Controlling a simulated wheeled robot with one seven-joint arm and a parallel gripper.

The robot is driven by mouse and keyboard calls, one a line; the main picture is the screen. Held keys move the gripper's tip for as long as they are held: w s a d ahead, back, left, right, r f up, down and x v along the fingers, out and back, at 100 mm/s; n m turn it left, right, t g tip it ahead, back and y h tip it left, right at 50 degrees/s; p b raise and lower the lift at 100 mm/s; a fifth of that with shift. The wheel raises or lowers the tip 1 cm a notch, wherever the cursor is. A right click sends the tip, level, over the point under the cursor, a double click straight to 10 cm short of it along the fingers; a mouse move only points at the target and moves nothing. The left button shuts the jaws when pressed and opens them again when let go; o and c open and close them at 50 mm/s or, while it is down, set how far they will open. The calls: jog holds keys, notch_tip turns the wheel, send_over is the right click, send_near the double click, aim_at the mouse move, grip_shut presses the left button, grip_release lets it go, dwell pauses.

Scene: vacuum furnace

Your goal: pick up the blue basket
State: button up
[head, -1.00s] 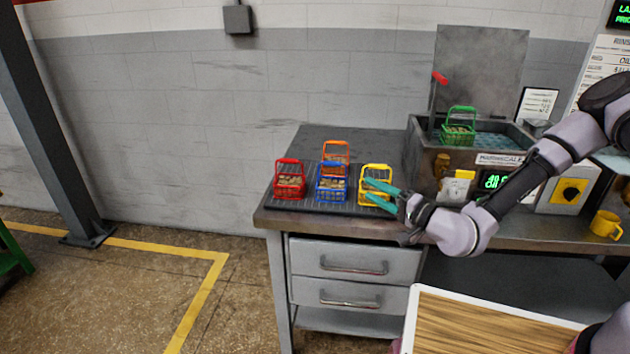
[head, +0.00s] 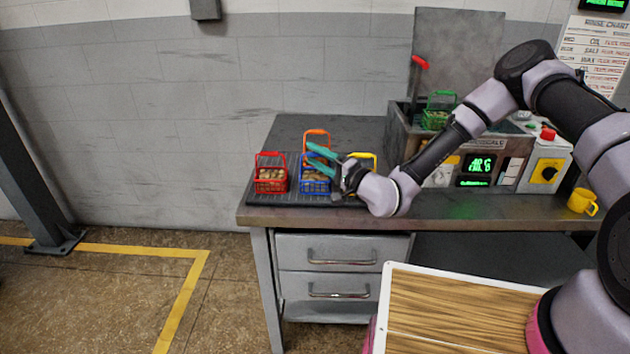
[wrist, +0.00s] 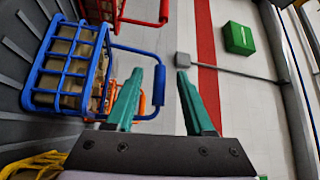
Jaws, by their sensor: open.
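The blue basket (head: 315,187) stands on the dark ribbed mat, between the red basket (head: 271,180) and the yellow basket, with brownish contents inside. In the wrist view the blue basket (wrist: 62,65) is at the left, its handle (wrist: 158,85) reaching right, close to the left finger. My gripper (head: 308,158) has teal fingers and is open and empty. In the head view it overlaps the upper part of the blue basket and hides some of it.
An orange basket (head: 317,138) stands behind the blue one. The yellow basket (head: 366,160) is partly hidden by my arm. A green basket (head: 438,112) sits at the grey tank (head: 398,140) to the right. A yellow mug (head: 582,201) stands at the bench's right.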

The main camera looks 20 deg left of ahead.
jog(key=shift+w+a, duration=0.25)
jog(key=shift+a, duration=0.2)
grip_shut()
dwell(1.1)
